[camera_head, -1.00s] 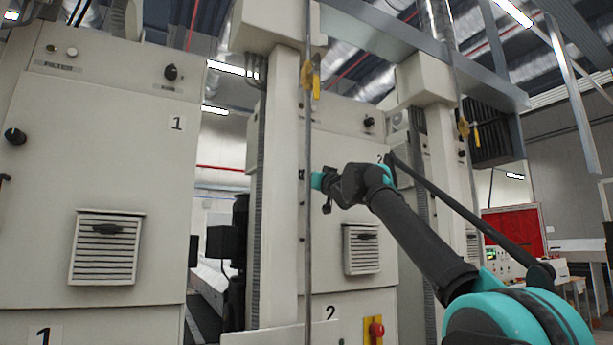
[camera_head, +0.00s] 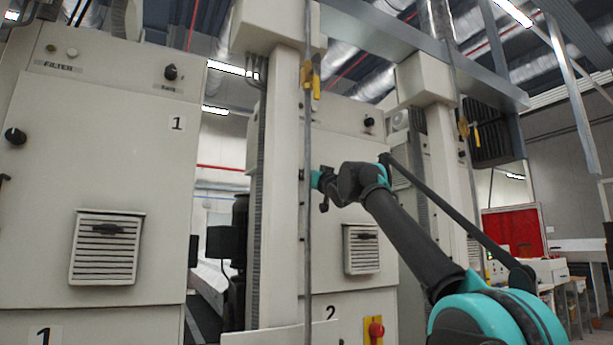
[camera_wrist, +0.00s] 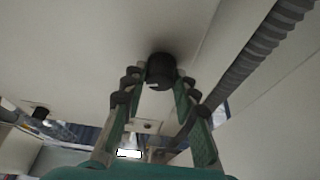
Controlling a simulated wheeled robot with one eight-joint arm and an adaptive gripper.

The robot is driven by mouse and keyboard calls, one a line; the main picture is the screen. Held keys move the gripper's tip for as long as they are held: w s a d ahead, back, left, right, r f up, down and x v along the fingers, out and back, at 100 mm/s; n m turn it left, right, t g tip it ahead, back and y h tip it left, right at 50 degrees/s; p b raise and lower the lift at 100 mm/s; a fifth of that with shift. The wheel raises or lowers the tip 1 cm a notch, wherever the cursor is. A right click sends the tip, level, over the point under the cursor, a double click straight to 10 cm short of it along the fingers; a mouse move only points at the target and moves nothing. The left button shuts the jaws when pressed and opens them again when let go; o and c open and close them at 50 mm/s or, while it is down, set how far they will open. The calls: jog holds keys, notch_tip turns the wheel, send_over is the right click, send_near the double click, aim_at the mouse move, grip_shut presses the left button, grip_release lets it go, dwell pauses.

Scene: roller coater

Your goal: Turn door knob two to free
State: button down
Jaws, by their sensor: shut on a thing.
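The round black door knob (camera_wrist: 160,66) stands out from a pale panel at the top middle of the wrist view. My gripper (camera_wrist: 160,84) has its two fingers on either side of the knob and is shut on it. In the head view my gripper (camera_head: 316,180) is at the left edge of the cabinet door marked 2 (camera_head: 345,150), partly behind a thin vertical pole. The knob cannot be made out clearly there. Its turn angle is hard to tell.
Cabinet 1 (camera_head: 100,180) with its own black knob (camera_head: 15,137) stands at the left. The thin grey pole (camera_head: 307,240) runs in front of door 2. A ribbed hose (camera_wrist: 255,60) crosses the wrist view's right side.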

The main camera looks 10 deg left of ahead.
jog(key=shift+a+m+t+h, duration=0.1)
jog(key=shift+m+t+h, duration=0.15)
jog(key=shift+m+h, duration=0.9)
jog(key=shift+m+t+h, duration=0.25)
jog(key=shift+m, duration=1.8)
jog(key=c, duration=1.2)
grip_release()
jog(key=shift+s, duration=0.15)
jog(key=v, duration=1.1)
jog(key=shift+s+f, duration=0.2)
jog(key=shift+s, duration=0.15)
